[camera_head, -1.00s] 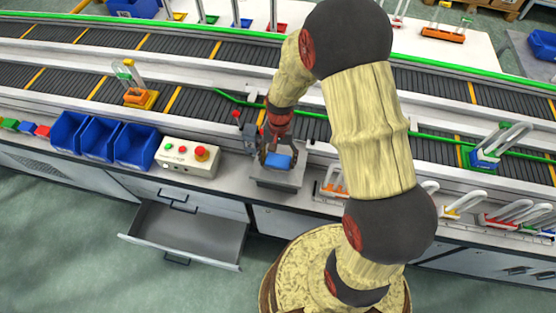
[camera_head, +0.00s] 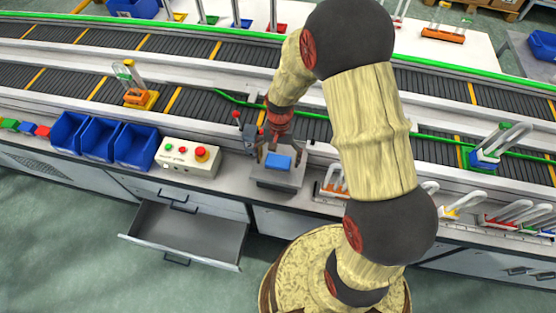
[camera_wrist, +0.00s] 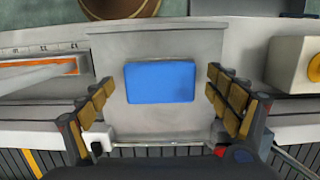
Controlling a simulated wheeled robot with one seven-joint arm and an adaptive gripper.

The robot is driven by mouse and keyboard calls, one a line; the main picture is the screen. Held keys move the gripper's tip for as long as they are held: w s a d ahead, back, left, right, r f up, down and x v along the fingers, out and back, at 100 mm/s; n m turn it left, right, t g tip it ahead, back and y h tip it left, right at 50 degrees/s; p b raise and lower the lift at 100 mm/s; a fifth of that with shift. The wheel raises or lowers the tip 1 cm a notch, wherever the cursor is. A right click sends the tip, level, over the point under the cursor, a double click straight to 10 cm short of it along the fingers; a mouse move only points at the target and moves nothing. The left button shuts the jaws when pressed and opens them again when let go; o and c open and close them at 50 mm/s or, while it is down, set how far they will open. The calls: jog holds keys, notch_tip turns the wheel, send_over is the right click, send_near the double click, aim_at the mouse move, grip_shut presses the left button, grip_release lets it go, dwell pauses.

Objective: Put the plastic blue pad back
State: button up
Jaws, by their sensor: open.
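The blue pad (camera_head: 278,162) is a small flat rectangle lying on the grey metal plate (camera_head: 283,180) of the small station at the bench edge. It also shows in the wrist view (camera_wrist: 160,82), near the middle of the plate. My gripper (camera_head: 279,148) is above the pad with its fingers spread. In the wrist view my gripper (camera_wrist: 164,105) has one finger on each side of the pad, with a clear gap to both pad edges. It holds nothing.
A white control box (camera_head: 187,157) with a red button stands left of the station. Blue bins (camera_head: 135,147) and small coloured blocks (camera_head: 26,127) are further left. An open, empty drawer (camera_head: 188,233) juts out below. Conveyors run behind. Looped holders stand to the right.

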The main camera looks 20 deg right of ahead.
notch_tip(320, 180, up, 12)
jog(key=w+p, duration=0.2)
notch_tip(320, 180, up, 16)
jog(key=n+t, duration=0.3)
jog(key=t, duration=0.1)
send_over(279, 156)
jog(key=s, duration=0.6)
jog(key=s+r+n+t+h, duration=0.1)
jog(key=s+r+n+t, duration=0.2)
jog(key=s+r, duration=0.5)
jog(key=shift+s+a+r+n, duration=0.3)
jog(key=shift+s+a, duration=0.15)
jog(key=shift+s, duration=1.6)
jog(key=shift+f, duration=0.1)
